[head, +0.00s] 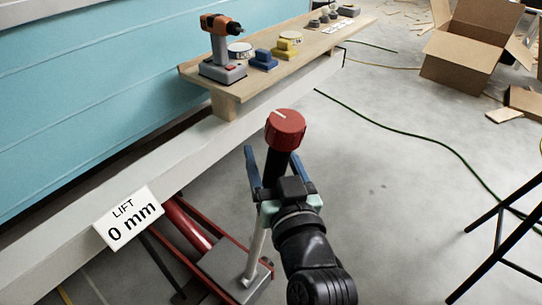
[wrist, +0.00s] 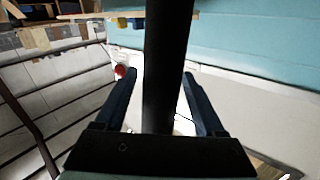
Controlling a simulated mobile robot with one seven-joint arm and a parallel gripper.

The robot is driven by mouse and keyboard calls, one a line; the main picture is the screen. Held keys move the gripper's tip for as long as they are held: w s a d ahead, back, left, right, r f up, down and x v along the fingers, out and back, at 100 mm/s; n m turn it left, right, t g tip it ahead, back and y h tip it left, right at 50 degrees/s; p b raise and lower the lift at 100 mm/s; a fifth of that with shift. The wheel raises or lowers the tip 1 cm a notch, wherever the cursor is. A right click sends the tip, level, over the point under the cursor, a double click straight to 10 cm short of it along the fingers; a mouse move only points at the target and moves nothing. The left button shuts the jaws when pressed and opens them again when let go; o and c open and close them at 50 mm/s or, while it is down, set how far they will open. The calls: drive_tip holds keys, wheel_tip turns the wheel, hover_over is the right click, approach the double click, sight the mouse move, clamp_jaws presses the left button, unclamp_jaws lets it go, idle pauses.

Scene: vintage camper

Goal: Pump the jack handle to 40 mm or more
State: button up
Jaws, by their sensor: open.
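The jack handle is upright in the head view, with a red knob (head: 285,128) on top, a black grip below it and a pale metal rod (head: 256,245) running down to the red jack (head: 187,228). My gripper (head: 273,157) is open, its blue fingers on either side of the black grip, below the knob. In the wrist view the black grip (wrist: 166,55) stands upright between my open fingers (wrist: 158,78), with gaps on both sides. The lift sign (head: 128,218) reads 0 mm. My gripper and arm hide part of the handle.
A wooden shelf (head: 290,62) carries an orange drill (head: 220,40), a blue block (head: 263,60), a yellow block and other small items. A cardboard box (head: 470,50) lies back right. A green cable crosses the floor. Black stand legs (head: 500,235) are at right; the floor between is clear.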

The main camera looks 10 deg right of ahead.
clamp_jaws()
idle(0.3)
idle(1.1)
